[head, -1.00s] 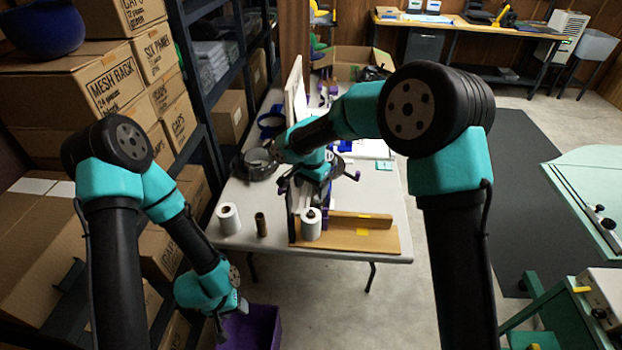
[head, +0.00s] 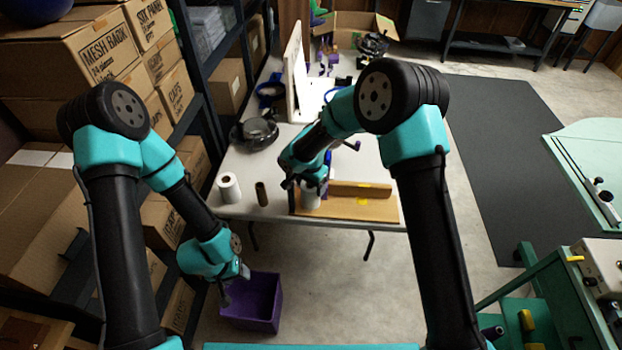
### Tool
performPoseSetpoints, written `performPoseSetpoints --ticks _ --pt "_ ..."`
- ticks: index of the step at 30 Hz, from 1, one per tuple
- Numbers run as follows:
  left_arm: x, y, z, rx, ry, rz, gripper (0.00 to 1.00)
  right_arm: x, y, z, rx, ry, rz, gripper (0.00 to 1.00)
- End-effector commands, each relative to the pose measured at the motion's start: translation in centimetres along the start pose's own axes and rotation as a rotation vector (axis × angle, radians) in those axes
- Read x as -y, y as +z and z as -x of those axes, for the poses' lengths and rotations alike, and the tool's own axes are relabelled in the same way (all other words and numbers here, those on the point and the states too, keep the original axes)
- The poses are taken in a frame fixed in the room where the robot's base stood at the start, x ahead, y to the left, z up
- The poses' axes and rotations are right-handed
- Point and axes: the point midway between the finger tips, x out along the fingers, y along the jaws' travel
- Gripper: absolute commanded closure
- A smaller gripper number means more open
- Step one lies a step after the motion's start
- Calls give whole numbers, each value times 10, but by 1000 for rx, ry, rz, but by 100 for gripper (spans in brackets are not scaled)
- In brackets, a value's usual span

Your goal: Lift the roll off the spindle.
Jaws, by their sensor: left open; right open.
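My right gripper (head: 307,186) is open and over the top of this roll. It covers the roll's upper part, so the spindle is hidden, and I cannot tell whether the fingers touch the roll. My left gripper (head: 236,288) is open and empty, low in front of the table by a purple bin (head: 262,310).
A second white roll (head: 229,188) and a brown tube (head: 262,194) stand on the table (head: 285,207) to the left. A dark round item (head: 256,133) lies farther back. A white upright panel (head: 297,75) stands behind. Stacked cartons (head: 75,75) and shelving border the left.

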Motion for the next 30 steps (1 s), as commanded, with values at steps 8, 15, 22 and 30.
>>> performPoseSetpoints --ticks 8,15,22,30 --pt "0 0 0 0 0 0 48 0 0 -1 0 0 0 25" --pt "0 0 0 0 0 0 48 0 0 -1 0 0 0 47" --pt "0 0 0 0 0 0 48 0 0 -1 0 0 0 64" --pt "0 0 0 0 0 0 48 0 0 10 -1 -1 -2 64"
